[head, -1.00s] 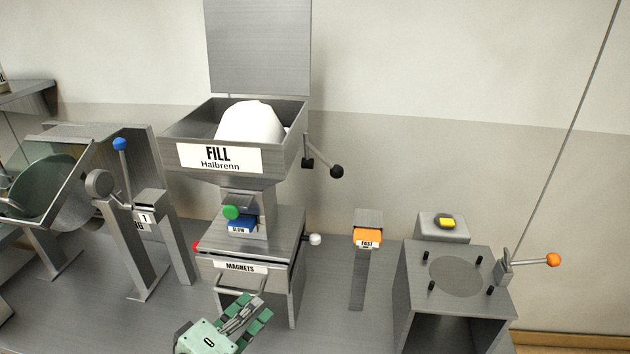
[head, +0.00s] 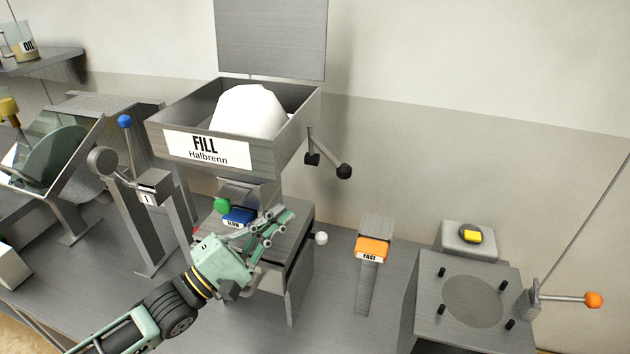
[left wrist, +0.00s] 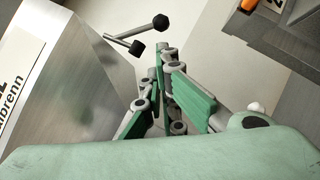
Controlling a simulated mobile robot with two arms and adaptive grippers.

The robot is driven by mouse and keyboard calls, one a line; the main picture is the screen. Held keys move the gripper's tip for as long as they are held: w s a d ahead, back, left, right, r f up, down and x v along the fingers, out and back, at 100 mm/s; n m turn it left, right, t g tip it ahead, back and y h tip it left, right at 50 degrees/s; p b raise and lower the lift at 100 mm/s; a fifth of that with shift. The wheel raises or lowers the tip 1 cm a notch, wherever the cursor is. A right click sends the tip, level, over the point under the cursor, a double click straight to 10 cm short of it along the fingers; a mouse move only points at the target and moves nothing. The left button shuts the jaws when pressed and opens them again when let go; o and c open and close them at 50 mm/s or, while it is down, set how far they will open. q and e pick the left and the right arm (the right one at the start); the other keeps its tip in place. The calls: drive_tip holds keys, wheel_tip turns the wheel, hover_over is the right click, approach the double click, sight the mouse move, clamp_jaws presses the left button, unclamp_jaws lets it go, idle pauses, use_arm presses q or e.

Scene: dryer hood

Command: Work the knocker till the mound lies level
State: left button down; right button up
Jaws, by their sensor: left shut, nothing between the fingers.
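The white mound (head: 248,110) stands heaped in the open hopper (head: 268,158) labelled FILL Halbrenn. It rises above the hopper's rim in the middle. The knocker (head: 343,171), dark-headed arms on a grey rod, hangs at the hopper's right wall. It also shows in the left wrist view (left wrist: 160,23), beyond my fingers. My left gripper (head: 280,222) is shut and empty, in front of and below the hopper, over the magnets housing. It is apart from the knocker, which is up and to the right of it in the head view. My right gripper is not in view.
A green knob (head: 222,205) and blue SLOW block (head: 239,216) sit below the hopper. An orange FAST block (head: 371,248) stands to the right. Further right is a stand with an orange-knobbed lever (head: 593,299). A blue-knobbed lever (head: 124,121) is at left.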

sight(344, 171)
use_arm(q)
drive_tip(key=p+x, duration=0.4)
drive_tip(key=x, duration=0.6)
drive_tip(key=shift+d, duration=0.2)
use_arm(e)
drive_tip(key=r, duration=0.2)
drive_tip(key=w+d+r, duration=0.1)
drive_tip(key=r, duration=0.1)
use_arm(q)
drive_tip(key=shift+w, duration=0.15)
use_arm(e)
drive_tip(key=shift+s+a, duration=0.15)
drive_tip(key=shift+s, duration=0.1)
